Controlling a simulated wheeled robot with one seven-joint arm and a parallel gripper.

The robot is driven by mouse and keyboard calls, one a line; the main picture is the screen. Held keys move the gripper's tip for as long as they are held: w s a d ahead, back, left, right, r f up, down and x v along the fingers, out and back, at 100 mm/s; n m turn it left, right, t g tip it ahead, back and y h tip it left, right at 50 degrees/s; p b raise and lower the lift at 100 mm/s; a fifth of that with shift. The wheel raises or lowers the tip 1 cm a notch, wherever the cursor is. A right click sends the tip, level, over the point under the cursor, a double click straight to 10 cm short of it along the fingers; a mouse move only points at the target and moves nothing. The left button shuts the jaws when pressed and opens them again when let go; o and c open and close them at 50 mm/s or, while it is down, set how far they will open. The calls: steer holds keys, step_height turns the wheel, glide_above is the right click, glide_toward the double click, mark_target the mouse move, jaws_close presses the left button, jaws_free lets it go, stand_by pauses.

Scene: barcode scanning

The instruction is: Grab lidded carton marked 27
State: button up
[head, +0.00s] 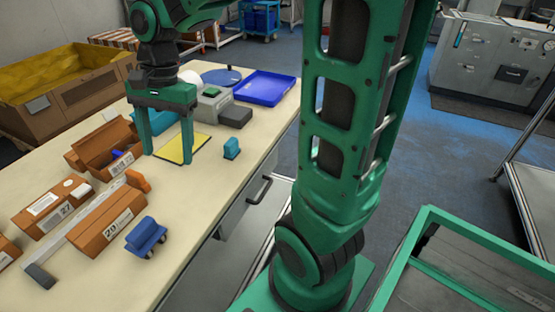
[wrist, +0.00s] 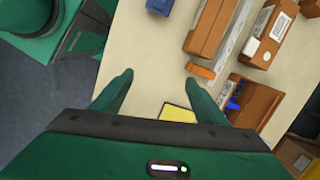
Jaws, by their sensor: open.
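A brown carton (head: 42,219) with white labels lies at the left of the table; its partly readable number looks like 27. It also shows at the upper right of the wrist view (wrist: 281,24). A second closed brown carton (head: 92,229), with a number that looks like 20 or 29, lies beside it and shows in the wrist view (wrist: 208,30). My gripper (head: 167,157) is open and empty, pointing down over the yellow mat (head: 190,147), apart from the cartons. Its two fingers also show in the wrist view (wrist: 158,80).
An open carton (head: 92,152) with a blue item inside lies left of my gripper. A blue object (head: 146,234) stands near the table's front edge, and a teal block (head: 231,148) lies right of the mat. A blue tray (head: 268,88) is at the back. A grey bar runs between the closed cartons.

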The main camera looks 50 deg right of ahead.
steer(key=s+d+f+n+h, duration=0.1)
steer(key=s+d+n, duration=0.1)
steer(key=s+d, duration=0.6)
steer(key=shift+s+d, duration=0.15)
steer(key=shift+d, duration=0.8)
steer(key=shift+o, duration=0.4)
steer(key=s+d+f+n, duration=0.1)
steer(key=s+d, duration=0.2)
steer(key=s, duration=0.3)
steer(key=s+d+f+n+h, duration=0.1)
steer(key=s+d+f+n, duration=0.1)
steer(key=s+d, duration=0.2)
steer(key=shift+s+n, duration=0.3)
steer(key=shift+s, duration=0.7)
